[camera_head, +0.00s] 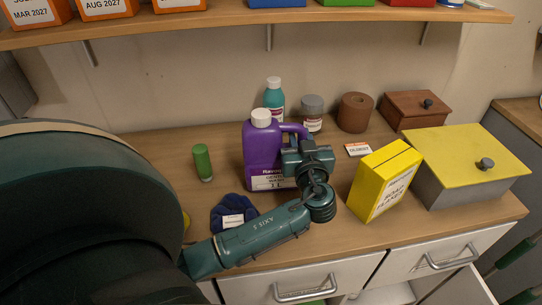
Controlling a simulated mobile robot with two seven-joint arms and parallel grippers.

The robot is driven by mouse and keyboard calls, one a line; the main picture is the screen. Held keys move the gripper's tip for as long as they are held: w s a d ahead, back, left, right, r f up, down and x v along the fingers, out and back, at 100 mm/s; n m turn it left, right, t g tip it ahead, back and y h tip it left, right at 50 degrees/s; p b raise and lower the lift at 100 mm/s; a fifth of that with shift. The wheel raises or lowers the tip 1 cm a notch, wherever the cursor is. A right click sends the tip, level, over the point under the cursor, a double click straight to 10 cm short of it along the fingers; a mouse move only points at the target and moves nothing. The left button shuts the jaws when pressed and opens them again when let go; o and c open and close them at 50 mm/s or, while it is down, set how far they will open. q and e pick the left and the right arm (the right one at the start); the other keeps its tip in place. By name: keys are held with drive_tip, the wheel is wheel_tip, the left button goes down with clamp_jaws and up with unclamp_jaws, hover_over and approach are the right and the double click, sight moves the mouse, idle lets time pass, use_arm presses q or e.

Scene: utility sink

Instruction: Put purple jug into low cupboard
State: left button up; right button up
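The purple jug (258,153) with a white cap stands upright on the wooden worktop, its handle toward the right. My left gripper (303,150) is at the jug's right side, by the handle, and seems to touch it. The fingertips are hidden, so I cannot tell whether they are closed on the handle. Below the worktop, a white door panel (463,289) stands out at the lower right, beside an opening, perhaps the low cupboard; its inside is mostly out of frame. My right gripper is not in view.
A yellow box (384,181) stands right of my gripper, with a yellow-lidded grey box (468,168) beyond. A teal bottle (274,98), grey-lidded jar (312,112) and brown cylinder (355,113) stand behind. A green tube (202,162) and blue item (233,213) are left.

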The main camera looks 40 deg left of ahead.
use_arm(q)
clamp_jaws()
idle(0.8)
drive_tip(key=shift+w+a+r, duration=0.1)
drive_tip(key=shift+r, duration=0.15)
